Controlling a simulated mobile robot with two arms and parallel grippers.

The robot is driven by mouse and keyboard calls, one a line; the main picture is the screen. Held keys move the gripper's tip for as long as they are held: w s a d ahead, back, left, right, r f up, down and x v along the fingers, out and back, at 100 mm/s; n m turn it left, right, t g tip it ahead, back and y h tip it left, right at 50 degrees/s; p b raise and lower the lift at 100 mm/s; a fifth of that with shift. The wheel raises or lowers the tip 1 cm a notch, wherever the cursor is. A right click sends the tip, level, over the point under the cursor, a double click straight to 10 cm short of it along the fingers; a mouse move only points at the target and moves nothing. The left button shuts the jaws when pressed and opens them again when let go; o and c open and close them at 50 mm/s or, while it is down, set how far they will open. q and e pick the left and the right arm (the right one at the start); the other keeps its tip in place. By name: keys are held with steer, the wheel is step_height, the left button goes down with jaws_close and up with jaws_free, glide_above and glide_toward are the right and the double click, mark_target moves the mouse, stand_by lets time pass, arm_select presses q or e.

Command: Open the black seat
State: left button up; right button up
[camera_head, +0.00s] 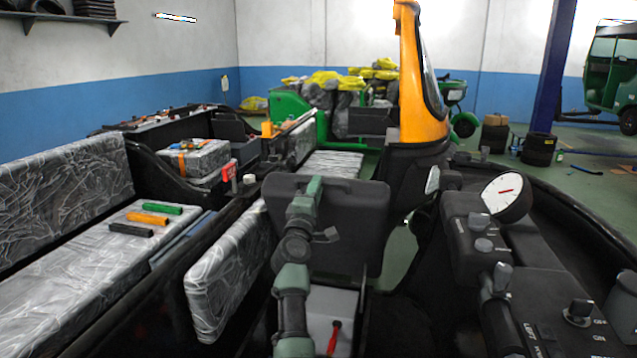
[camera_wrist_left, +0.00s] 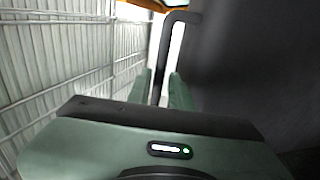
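The black seat (camera_head: 345,222) shows in the middle of the head view as a dark panel standing steeply upright. Below it is a light box (camera_head: 345,305) with a red-handled part (camera_head: 334,337). My left arm comes up in front of the seat to my left gripper (camera_head: 305,188), whose fingertips are hidden in the head view. In the left wrist view my left gripper (camera_wrist_left: 162,92) has its green fingers close on either side of a thin bent black bar (camera_wrist_left: 166,50), and it looks shut on it. A dark surface fills the right of that view. My right gripper is not in view.
A dashboard with knobs (camera_head: 480,245) and a dial (camera_head: 507,197) stands at right. A plastic-wrapped bench (camera_head: 75,270) with three small tubes lies at left. A yellow-orange windscreen frame (camera_head: 415,100) rises behind. A white grid (camera_wrist_left: 60,60) borders the gripper at left.

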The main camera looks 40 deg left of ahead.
arm_select(q)
steer(key=shift+x, duration=1.4)
jaws_close()
steer(key=shift+f, duration=0.1)
